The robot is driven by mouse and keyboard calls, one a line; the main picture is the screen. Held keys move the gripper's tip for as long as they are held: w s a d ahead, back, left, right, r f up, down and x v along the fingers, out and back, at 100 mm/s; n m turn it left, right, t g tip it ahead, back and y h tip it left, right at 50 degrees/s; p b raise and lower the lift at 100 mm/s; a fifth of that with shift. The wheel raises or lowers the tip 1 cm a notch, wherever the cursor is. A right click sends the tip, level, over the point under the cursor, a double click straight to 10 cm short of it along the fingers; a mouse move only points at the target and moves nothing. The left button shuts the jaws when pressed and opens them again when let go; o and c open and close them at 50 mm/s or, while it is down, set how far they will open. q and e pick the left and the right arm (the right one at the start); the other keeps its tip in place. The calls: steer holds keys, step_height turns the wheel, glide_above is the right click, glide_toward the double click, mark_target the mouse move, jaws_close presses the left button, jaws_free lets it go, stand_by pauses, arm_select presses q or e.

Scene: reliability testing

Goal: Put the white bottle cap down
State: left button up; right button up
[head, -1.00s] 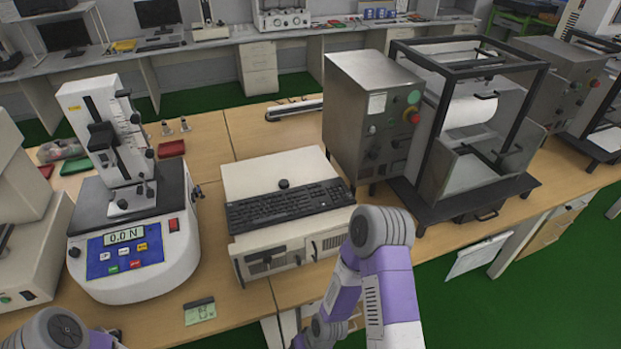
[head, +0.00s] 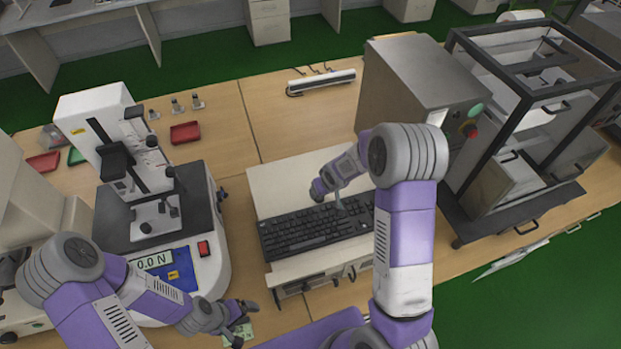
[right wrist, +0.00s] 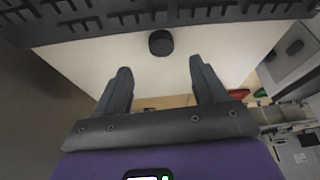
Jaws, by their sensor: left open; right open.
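I see no white bottle cap in these frames. A small black round cap-like piece (right wrist: 161,42) sits on the pale top of the case (head: 275,185), behind the keyboard. My right gripper (right wrist: 160,66) is open and empty above the case, with the black piece just beyond and between its fingertips. In the head view my right gripper (head: 330,198) is small over the keyboard's back edge, and the black piece is hidden there. My left gripper (head: 238,322) is open over the table's front edge, right of the force tester, and looks empty.
The black keyboard (head: 310,232) lies on the case. The force tester (head: 215,255) stands left, a grey metal cabinet (head: 415,80) and a black frame machine (head: 500,85) right. Red trays (head: 185,132) lie behind the tester. The table behind the case is largely clear.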

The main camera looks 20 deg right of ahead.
steer(key=shift+s+x, duration=0.2)
steer(key=shift+x, duration=0.9)
steer(key=p+x, duration=0.1)
steer(key=x, duration=0.4)
steer(key=shift+w+a+r, duration=0.1)
steer(key=shift+w+a, duration=0.05)
steer(key=shift+w, duration=0.05)
steer(key=c, duration=1.2)
